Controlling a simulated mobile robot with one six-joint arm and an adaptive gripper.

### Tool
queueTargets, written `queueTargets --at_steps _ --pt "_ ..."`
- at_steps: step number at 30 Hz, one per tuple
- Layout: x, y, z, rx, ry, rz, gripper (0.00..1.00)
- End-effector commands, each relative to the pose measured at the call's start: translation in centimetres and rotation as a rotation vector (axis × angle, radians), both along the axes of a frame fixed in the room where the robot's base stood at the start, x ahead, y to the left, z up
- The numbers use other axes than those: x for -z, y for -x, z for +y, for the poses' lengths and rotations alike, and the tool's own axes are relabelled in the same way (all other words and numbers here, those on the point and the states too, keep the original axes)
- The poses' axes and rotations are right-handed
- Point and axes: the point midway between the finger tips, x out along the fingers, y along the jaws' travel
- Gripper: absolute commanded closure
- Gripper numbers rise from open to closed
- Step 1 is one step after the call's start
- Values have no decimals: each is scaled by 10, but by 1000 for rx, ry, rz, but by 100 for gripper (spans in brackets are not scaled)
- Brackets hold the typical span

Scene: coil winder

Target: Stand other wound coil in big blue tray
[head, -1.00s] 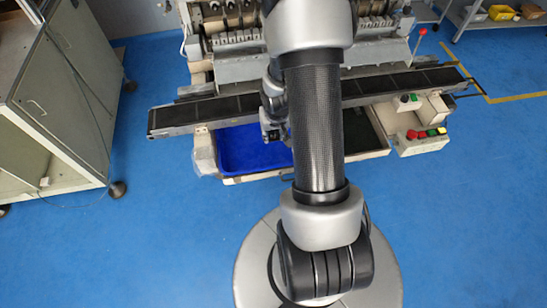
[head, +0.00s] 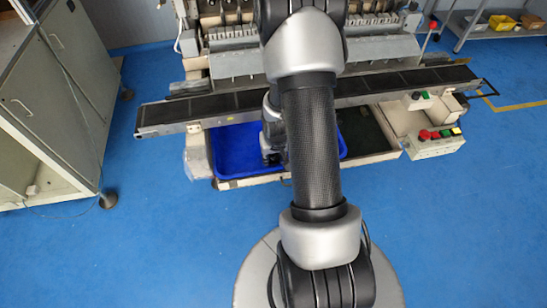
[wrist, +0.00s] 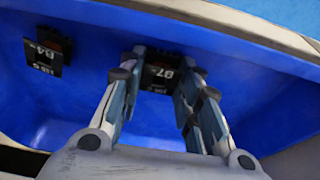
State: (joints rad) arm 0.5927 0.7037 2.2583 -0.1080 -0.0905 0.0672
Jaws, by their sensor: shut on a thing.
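The big blue tray (head: 232,158) sits low under the front of the machine, partly hidden by my arm. Its blue walls fill most of the wrist view (wrist: 255,100). My gripper (wrist: 160,72) is inside the tray's outline, shut on a small dark wound coil (wrist: 160,77) with a white-lettered label. The held coil is close to the tray's inner wall; I cannot tell whether it touches the floor. Another dark labelled coil (wrist: 45,52) stands in the tray to the left, apart from the held one. In the head view my gripper (head: 271,156) is small and dark over the tray.
A long dark rail (head: 210,108) crosses the machine front above the tray. A box with coloured buttons (head: 437,143) is at the right. A dark area (head: 365,132) lies right of the tray. A grey cabinet (head: 55,110) stands left. Blue floor is open in front.

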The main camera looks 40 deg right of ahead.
Motion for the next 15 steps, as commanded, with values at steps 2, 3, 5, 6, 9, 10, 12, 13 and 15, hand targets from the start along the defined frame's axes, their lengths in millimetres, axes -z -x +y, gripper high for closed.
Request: queueTargets --at_steps 2,3,5,6,9,10,12,13,15 --pt "-2 -1 0 0 1 -2 81" --pt "-2 -1 0 0 1 -2 81" --pt "-2 -1 0 -1 1 -2 81" --pt "-1 -1 0 -1 1 -2 81" --pt "2 0 0 -1 1 -1 81" --pt "3 0 0 -1 1 -1 68" --pt "1 0 0 -1 1 -1 63" --pt "1 0 0 -1 1 -1 61" --pt "1 0 0 -1 1 -1 57"
